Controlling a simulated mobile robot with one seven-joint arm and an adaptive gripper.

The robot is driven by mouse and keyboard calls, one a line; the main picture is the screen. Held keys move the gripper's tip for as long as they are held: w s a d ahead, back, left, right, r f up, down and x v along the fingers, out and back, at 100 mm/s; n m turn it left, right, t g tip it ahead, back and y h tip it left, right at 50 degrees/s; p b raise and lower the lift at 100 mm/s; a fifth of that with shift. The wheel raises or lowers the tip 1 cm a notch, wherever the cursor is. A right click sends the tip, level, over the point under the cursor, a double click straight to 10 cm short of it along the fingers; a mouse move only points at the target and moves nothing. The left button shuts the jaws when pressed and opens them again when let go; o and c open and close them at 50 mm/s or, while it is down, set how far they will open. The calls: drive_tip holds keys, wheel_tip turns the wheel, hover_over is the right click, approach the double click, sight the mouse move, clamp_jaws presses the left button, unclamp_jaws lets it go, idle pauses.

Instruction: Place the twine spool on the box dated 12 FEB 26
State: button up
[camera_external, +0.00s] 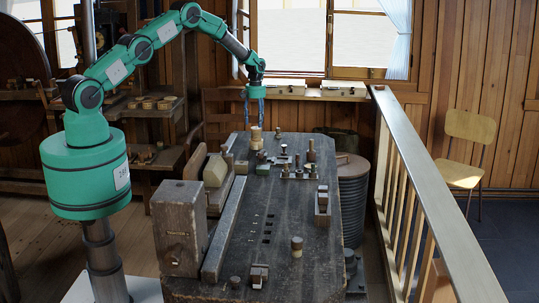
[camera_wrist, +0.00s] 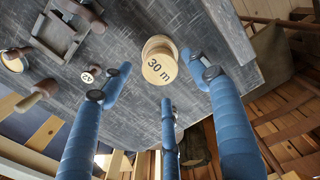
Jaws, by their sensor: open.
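A pale wooden spool (camera_wrist: 160,68) with "30 m" on its top face stands on the dark workbench in the wrist view. It appears to be the pale turned piece (camera_external: 256,134) at the bench's far end. No twine can be made out on it. My gripper (camera_external: 255,98) hangs above that end, blue fingers pointing down. In the wrist view my gripper (camera_wrist: 158,80) is open and empty, with its fingers spread around the spool's outline and apart from it. Flat pale boxes (camera_external: 343,88) lie on the window sill; no date is legible, so I cannot tell which is 12 FEB 26.
The dark workbench (camera_external: 250,225) carries several small turned pieces and a wooden rack (camera_external: 298,174). A small numbered disc (camera_wrist: 88,78) is left of the spool. A wooden railing (camera_external: 425,185) runs along the right. A chair (camera_external: 468,150) stands beyond it.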

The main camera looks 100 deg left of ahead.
sight(256, 128)
wheel_tip(256, 128, up, 6)
drive_tip(key=shift+r, duration=0.15)
idle(0.8)
idle(0.3)
